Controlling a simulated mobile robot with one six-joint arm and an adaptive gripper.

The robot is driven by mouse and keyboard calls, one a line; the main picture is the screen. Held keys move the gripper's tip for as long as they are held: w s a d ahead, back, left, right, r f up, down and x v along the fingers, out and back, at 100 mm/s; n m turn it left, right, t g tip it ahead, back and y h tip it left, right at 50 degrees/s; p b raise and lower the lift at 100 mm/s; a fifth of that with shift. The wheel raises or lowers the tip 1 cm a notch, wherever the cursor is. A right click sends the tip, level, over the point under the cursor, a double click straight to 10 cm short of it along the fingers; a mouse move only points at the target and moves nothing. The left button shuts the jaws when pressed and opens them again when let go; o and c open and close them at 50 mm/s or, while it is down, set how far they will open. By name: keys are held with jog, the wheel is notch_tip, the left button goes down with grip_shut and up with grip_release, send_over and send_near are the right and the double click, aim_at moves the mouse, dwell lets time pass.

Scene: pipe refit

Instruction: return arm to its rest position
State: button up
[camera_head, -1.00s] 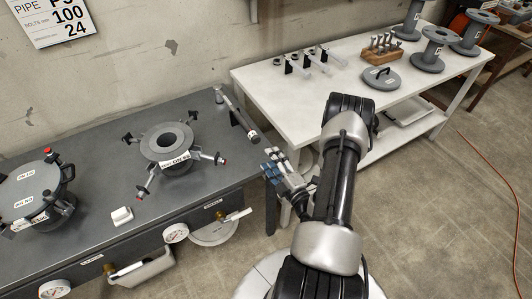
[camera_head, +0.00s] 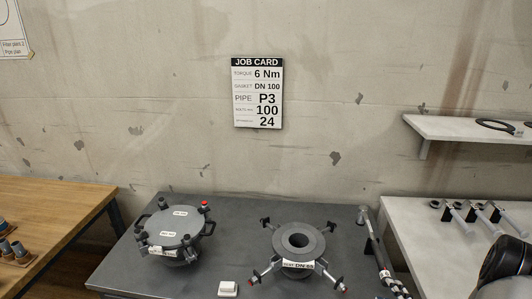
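A black joint of my arm (camera_head: 505,262) shows in the lower right corner. The rest of the arm is out of frame. A long dark tool (camera_head: 371,236) lies at the bench's right edge and its lower end comes close to my fingertips; I cannot tell whether they touch.
A white table (camera_head: 425,232) stands right, under a wall shelf (camera_head: 465,130). A wooden table (camera_head: 60,200) stands left. A job card (camera_head: 257,92) hangs on the wall.

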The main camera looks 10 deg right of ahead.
jog(key=w+a+r+m+g, duration=0.1)
jog(key=w+a+r+g, duration=0.15)
jog(key=r, duration=0.25)
jog(key=w+a+r+m+g, duration=0.1)
jog(key=w+r, duration=0.2)
jog(key=r, duration=0.2)
jog(key=s+a+r+m+g, duration=0.35)
jog(key=a+r, duration=0.35)
jog(key=r, duration=0.3)
jog(key=s+a+r+m+g+y, duration=0.1)
jog(key=s+a+r+m+g, duration=0.1)
jog(key=s+a, duration=0.7)
jog(key=s+a+r+m+g+y, duration=0.1)
jog(key=s+a+r+m, duration=0.4)
jog(key=s+a, duration=0.4)
jog(key=s, duration=0.5)
jog(key=shift+s+g, duration=0.15)
jog(key=shift+g, duration=0.25)
